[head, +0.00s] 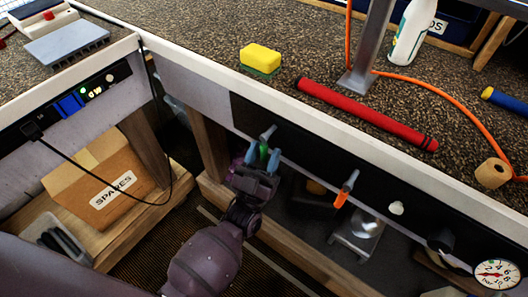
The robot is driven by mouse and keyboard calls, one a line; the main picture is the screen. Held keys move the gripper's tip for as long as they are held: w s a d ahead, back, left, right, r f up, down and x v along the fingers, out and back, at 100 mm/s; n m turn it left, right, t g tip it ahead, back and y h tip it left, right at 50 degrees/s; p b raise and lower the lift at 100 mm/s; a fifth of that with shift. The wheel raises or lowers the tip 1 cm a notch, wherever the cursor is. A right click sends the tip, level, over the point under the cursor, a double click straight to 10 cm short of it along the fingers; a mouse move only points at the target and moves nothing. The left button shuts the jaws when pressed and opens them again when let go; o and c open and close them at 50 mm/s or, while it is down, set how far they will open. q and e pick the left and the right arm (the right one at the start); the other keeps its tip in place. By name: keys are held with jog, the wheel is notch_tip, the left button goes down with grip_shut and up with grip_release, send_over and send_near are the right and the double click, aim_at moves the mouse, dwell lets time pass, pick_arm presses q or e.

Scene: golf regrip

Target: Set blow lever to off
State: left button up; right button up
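A lever with a green handle (263,152) and a metal upper end hangs on the dark panel below the bench's front edge. A second lever with an orange handle (341,199) hangs further right on the same panel. I see no readable label telling which is the blow lever. My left gripper (262,157) is at the green lever, its pale blue fingertips one on each side of the handle. The fingers look apart, with the green handle between them; contact is not clear. My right gripper is not in view.
A red golf grip (365,114) and a yellow-green sponge (260,59) lie on the bench top. An orange hose (445,97) runs past a metal post (371,45). A gauge (497,274) sits lower right. A spares box (104,180) stands on the left lower shelf.

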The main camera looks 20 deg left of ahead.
aim_at(263, 159)
pick_arm(q)
jog(key=shift+s+f, duration=0.35)
jog(key=shift+f, duration=0.1)
jog(key=v, duration=0.4)
jog(key=shift+s+f, duration=0.2)
jog(key=s+a+p, duration=0.1)
jog(key=s, duration=1)
jog(key=shift+s+a+r, duration=0.25)
jog(key=shift+a+r, duration=0.05)
jog(key=shift+a, duration=0.05)
